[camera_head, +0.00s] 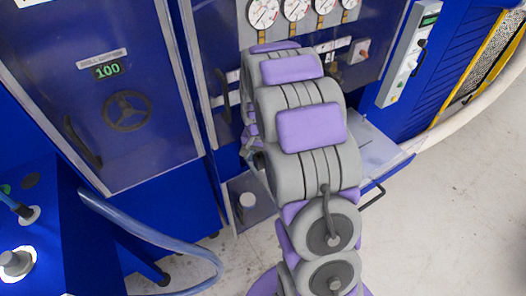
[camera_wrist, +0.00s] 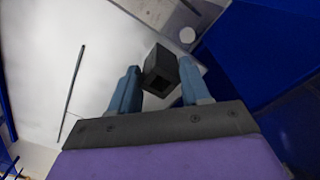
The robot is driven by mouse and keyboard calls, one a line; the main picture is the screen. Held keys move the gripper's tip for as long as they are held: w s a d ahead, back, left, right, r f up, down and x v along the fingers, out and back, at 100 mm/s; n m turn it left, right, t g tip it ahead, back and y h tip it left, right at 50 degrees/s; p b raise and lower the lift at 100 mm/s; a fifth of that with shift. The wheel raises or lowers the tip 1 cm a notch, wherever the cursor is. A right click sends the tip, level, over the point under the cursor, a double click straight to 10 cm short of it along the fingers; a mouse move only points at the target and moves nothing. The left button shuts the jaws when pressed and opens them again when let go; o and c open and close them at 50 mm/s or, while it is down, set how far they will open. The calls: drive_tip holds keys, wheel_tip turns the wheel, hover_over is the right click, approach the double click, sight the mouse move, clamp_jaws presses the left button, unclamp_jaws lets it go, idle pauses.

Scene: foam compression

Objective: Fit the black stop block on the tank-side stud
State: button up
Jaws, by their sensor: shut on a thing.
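The black stop block (camera_wrist: 160,62) is held between the two blue fingers of my gripper (camera_wrist: 159,70) in the wrist view. A square hole shows in its near end. In the head view my arm covers most of the gripper, and the block cannot be made out. A short pale round stud (camera_head: 247,200) stands on a grey plate low in the machine, below and left of the arm. A pale round thing (camera_wrist: 187,35), perhaps the same stud, shows beyond the block's upper right in the wrist view, apart from the block. I cannot tell whether it is the tank-side stud.
A blue cabinet door (camera_head: 150,130) with a handwheel (camera_head: 127,110) and a display reading 100 stands left. Gauges (camera_head: 296,10) are above the arm. A hose (camera_head: 150,235) curves at lower left. A drawer-like shelf (camera_head: 372,150) juts out right. Pale floor (camera_head: 450,210) is clear at right.

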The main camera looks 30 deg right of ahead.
drive_tip(key=shift+a, duration=0.15)
drive_tip(key=shift+s+d+f, duration=0.1)
drive_tip(key=shift+d, duration=1.4)
drive_tip(key=shift+a, duration=1.3)
drive_tip(key=shift+d+p, duration=0.3)
drive_tip(key=shift+d, duration=1.25)
drive_tip(key=shift+a, duration=0.85)
drive_tip(key=shift+d, duration=0.6)
drive_tip(key=shift+a+f, duration=0.15)
drive_tip(key=shift+a, duration=0.4)
drive_tip(key=shift+f, duration=0.3)
drive_tip(key=shift+d+r+p, duration=0.2)
drive_tip(key=shift+d+p, duration=0.1)
drive_tip(key=shift+d, duration=0.1)
